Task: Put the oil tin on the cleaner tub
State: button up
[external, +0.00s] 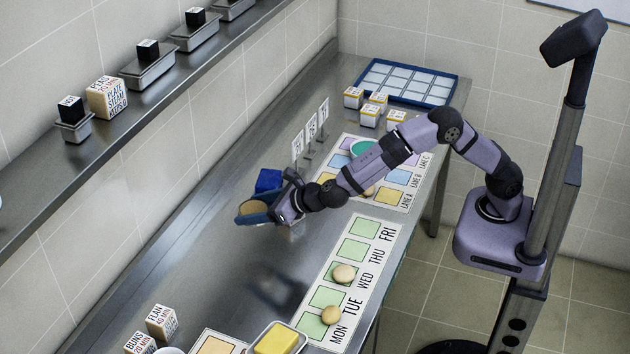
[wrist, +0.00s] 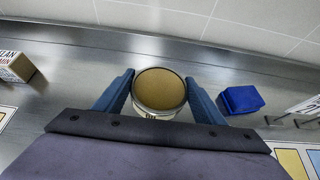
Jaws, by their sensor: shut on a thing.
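A round tin with a tan top, taken as the oil tin (external: 251,207), is between the fingers of my gripper (external: 262,214), which is shut on it. In the wrist view the tin (wrist: 159,90) sits upright between the two blue fingers (wrist: 160,94), its label mostly cut off. It is held above the counter; a dark shadow lies on the steel below. A small blue block-like object (external: 268,181), which may be the cleaner tub, stands just behind the gripper. It shows right of the fingers in the wrist view (wrist: 241,100). No label on it is readable.
Small sign stands (external: 311,130) are beside the blue object. A lane mat (external: 402,205) and a weekday mat (external: 378,226) with round buns lie along the counter's right side. A yellow block (external: 276,340) sits in a tray at the front. The counter's middle is clear.

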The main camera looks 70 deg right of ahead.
jog(key=r, duration=0.7)
jog(key=shift+w+d+r, duration=0.1)
jog(key=shift+d+r, duration=0.15)
jog(key=shift+r, duration=0.1)
jog(key=w+d+m+h, duration=0.1)
jog(key=d+m+h, duration=0.25)
jog(key=d, duration=0.85)
jog(key=m+g+h+p, duration=0.3)
jog(key=m+g+h, duration=0.65)
jog(key=m, duration=0.35)
send_over(368, 142)
jog(key=s+a, duration=0.1)
jog(key=a, duration=0.4)
notch_tip(368, 142, down, 4)
jog(key=y, duration=0.1)
jog(key=shift+g, duration=0.35)
jog(key=shift+s+d+f+p, duration=0.15)
jog(key=shift+f+p, duration=0.2)
jog(key=shift+f, duration=2.45)
jog(key=shift+d+f+p, duration=0.1)
jog(key=shift+f+p, duration=0.25)
jog(key=shift+f, duration=2.45)
